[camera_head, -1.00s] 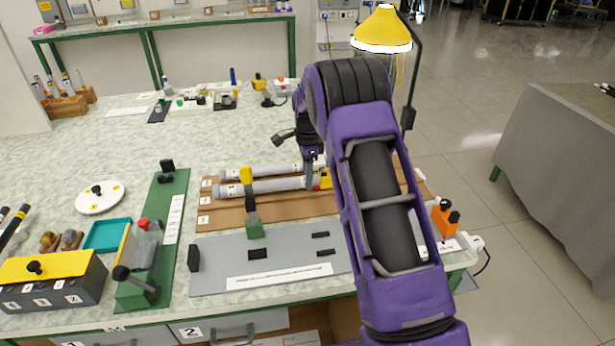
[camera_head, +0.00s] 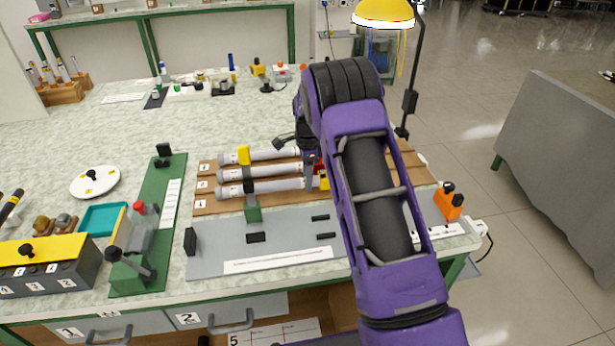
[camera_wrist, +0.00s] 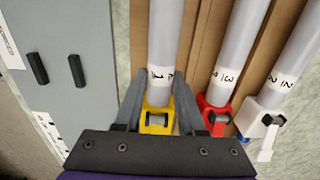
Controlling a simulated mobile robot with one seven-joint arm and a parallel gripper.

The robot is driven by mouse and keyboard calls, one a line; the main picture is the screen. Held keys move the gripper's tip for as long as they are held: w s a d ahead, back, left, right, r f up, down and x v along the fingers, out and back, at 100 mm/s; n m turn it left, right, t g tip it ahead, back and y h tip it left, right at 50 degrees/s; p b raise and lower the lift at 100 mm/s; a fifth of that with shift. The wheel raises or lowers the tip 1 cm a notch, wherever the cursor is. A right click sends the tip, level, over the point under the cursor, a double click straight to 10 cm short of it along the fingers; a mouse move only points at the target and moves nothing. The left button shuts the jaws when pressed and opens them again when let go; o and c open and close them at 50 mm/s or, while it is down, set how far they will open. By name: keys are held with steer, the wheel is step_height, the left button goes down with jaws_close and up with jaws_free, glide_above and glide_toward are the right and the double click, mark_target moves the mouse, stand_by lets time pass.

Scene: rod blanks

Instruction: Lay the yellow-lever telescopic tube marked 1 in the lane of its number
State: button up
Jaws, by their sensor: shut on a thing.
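The grey tube marked 1 with the yellow lever (camera_wrist: 157,118) is between the fingers of my gripper (camera_wrist: 158,108), which is shut on it near the lever end. In the head view this tube (camera_head: 278,186) runs lengthwise over the nearest lane of the brown lane board (camera_head: 222,207). I cannot tell whether it touches the board. The middle tube, marked 3, has a red lever (camera_wrist: 216,113). The far tube, marked 2, has a white lever (camera_wrist: 262,118). White number labels sit at the board's left end, too small to read surely.
A grey plate (camera_head: 210,262) with black blocks lies in front of the board. A green stand with a yellow top (camera_head: 244,155) rises before the tubes. A green fixture (camera_head: 160,215) stands left, and an orange device (camera_head: 447,204) right.

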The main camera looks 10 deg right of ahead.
steer(key=shift+f+b, duration=0.3)
steer(key=shift+f, duration=0.15)
stand_by(0.3)
steer(key=o, duration=1.1)
steer(key=shift+c, duration=0.2)
step_height(320, 180, up, 18)
steer(key=p, duration=0.2)
steer(key=shift+f, duration=0.25)
